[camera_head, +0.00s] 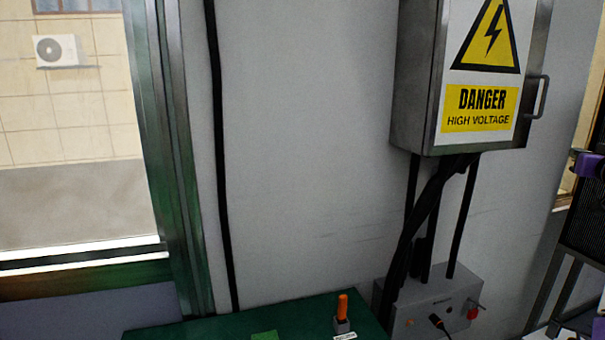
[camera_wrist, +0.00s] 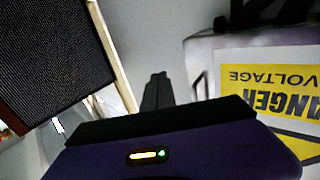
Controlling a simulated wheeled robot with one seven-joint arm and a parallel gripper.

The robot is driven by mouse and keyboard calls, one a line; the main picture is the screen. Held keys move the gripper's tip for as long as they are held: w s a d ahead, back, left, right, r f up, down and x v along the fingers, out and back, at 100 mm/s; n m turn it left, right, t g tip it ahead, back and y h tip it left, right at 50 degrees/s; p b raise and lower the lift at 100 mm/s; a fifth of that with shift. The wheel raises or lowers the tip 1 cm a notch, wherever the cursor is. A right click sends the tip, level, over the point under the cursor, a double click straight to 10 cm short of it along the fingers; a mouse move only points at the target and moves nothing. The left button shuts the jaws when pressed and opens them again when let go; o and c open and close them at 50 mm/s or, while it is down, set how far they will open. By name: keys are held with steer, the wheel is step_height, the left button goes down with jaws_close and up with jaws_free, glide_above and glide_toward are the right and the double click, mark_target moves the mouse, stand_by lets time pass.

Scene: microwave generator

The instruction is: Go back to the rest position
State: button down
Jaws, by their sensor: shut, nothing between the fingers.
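My gripper (camera_wrist: 157,88) shows in the wrist view as two dark fingers pressed together beyond the purple wrist housing. It is shut and holds nothing. The grey high-voltage cabinet (camera_head: 418,85) with its yellow danger label (camera_head: 480,109) hangs on the wall in the head view. Its label also appears upside down at the right of the wrist view, beside the fingers. I cannot judge the distance between the fingers and the cabinet. My fingers cannot be made out in the head view; purple parts that look like my arm are at its right edge.
A green-topped table (camera_head: 210,331) is at the bottom of the head view, with an orange-handled item (camera_head: 342,307) on it. A grey control box (camera_head: 460,300) with a red knob is below the cabinet, joined by black cables (camera_head: 425,215). A window is at the left.

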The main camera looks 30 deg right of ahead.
step_height(320, 180, up, 5)
steer(key=s+m+h, duration=0.1)
steer(key=s+h, duration=0.1)
steer(key=w+a+f+n+t+y, duration=0.1)
steer(key=a+f+t, duration=0.1)
steer(key=a+f, duration=0.95)
steer(key=w+a+f+n+t+y, duration=0.1)
steer(key=a+f+t, duration=0.1)
steer(key=a+f, duration=0.95)
steer(key=w+a+f+n+t+y, duration=0.15)
steer(key=a+f, duration=0.45)
steer(key=a, duration=1.1)
steer(key=s+a+f+n+y, duration=0.2)
steer(key=s+a+f+y, duration=0.1)
steer(key=s+a, duration=0.4)
steer(key=s+a+f+n+g+y, duration=0.1)
steer(key=s+a+f+n+y, duration=0.2)
steer(key=s+a, duration=0.5)
steer(key=s+a+f+n+g+y, duration=0.1)
steer(key=s+a+f+y, duration=0.4)
steer(key=a, duration=1.2)
steer(key=s+n+y, duration=0.1)
steer(key=s, duration=0.2)
steer(key=shift+s+f+n, duration=0.15)
steer(key=shift+f+n, duration=0.1)
steer(key=shift+n, duration=0.1)
steer(key=shift+y, duration=0.25)
